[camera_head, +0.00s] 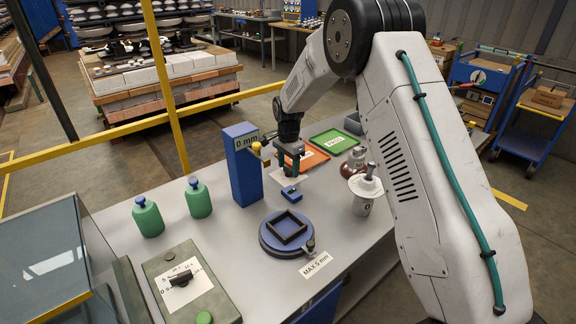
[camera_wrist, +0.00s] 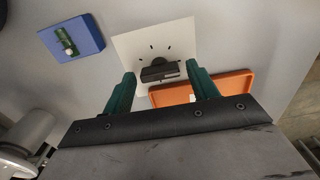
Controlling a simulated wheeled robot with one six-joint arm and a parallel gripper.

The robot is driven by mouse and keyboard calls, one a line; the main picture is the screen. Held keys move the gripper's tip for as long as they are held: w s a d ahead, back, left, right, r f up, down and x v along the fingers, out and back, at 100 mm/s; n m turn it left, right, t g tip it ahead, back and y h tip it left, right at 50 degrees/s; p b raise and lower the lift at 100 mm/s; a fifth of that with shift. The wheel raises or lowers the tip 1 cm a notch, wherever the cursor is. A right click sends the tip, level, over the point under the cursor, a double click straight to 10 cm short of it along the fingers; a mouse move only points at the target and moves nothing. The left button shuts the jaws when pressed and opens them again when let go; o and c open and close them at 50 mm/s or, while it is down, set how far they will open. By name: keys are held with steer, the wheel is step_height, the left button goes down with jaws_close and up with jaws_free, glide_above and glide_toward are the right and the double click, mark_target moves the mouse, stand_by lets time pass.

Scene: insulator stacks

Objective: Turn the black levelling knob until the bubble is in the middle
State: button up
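The black levelling knob (camera_wrist: 158,71) is a short bar on a white plate (camera_wrist: 181,42) with tick marks, in the wrist view. My gripper (camera_wrist: 162,76) is open, with its green fingers on either side of the knob in the picture; no contact shows, and I cannot tell the height gap. In the head view my gripper (camera_head: 289,163) points down over the plate (camera_head: 280,176) and hides the knob. The blue level block (camera_wrist: 84,33) carries a green vial (camera_wrist: 64,37); a pale spot, perhaps the bubble, is near its lower end. The block (camera_head: 291,194) also shows in the head view.
A blue post (camera_head: 243,170) marked 0 mm stands left of my gripper. An orange tray (camera_head: 314,160) and green tray (camera_head: 335,141) lie behind it. A blue round stand (camera_head: 273,243), a white pot (camera_head: 363,204), green bottles (camera_head: 148,217) and another dial box (camera_head: 205,303) share the table.

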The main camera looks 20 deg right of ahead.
steer(key=c, duration=0.7)
steer(key=shift+n, duration=0.3)
steer(key=n, duration=1.9)
steer(key=shift+n, duration=0.3)
